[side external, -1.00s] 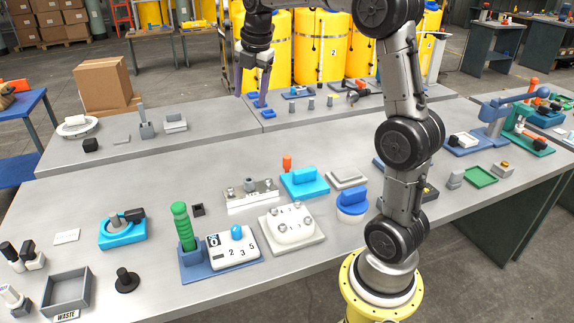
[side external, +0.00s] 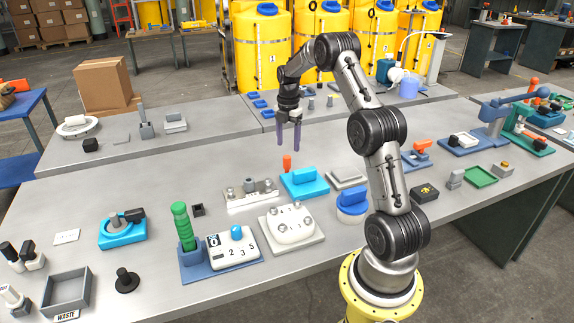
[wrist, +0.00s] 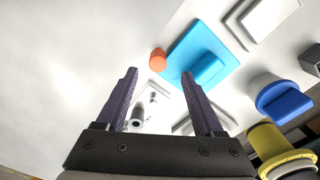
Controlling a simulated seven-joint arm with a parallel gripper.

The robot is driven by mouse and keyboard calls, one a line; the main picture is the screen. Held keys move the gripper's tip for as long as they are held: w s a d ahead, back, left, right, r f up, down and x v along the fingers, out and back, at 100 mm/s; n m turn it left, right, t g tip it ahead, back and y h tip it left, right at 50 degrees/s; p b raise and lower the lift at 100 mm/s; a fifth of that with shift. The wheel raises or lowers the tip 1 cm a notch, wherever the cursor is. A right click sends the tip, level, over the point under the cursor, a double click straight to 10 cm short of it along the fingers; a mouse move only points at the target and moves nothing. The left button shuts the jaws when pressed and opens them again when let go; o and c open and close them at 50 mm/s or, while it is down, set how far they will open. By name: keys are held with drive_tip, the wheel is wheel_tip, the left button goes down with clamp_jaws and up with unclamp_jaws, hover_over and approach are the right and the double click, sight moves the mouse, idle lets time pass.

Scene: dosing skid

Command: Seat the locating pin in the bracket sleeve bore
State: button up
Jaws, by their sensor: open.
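A metal bracket plate (side external: 235,204) lies on the front bench, with a short upright grey sleeve (side external: 249,185) on it. In the wrist view the sleeve (wrist: 138,118) shows between my fingers, with a dark round opening. My gripper (side external: 288,147) is open, empty, pointing down and raised above the bench, behind the bracket. An orange-topped upright piece (side external: 287,162) stands just below the fingertips; it also shows in the wrist view (wrist: 158,60). I cannot tell whether it is the locating pin. Small grey cylinders (side external: 311,103) stand on the back bench.
A cyan block (side external: 304,183) sits right of the bracket. A white block with knobs (side external: 291,222), a blue-capped round part (side external: 352,203) and a green-handled tool (side external: 184,226) stand nearby. The bench left of the bracket's rear is mostly clear.

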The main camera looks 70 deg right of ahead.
sight(287, 157)
drive_tip(key=shift+w+f, duration=0.2)
drive_tip(key=shift+f, duration=3.15)
drive_tip(key=shift+c, duration=0.2)
clamp_jaws()
